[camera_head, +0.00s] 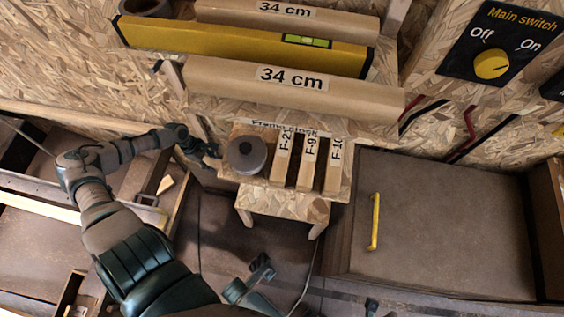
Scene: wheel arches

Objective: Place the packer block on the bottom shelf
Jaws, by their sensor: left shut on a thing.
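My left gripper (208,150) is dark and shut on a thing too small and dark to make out. It is at the left edge of the small wooden stand labelled "Frame stock" (235,192). I cannot pick out the packer block for certain. A small pale block (165,185) lies in the wooden bay left of the stand. Three upright labelled wood pieces, F-2 (282,158), F-9 (308,162) and one partly read as F-10 (333,168), are on the stand. I cannot tell which surface is the bottom shelf.
A grey round roll (247,155) sits beside the wood pieces. Above are two 34 cm beams (215,78) and a yellow spirit level (200,38). At right are a main switch box (492,64) and a brown panel (440,220) with a yellow handle (375,222).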

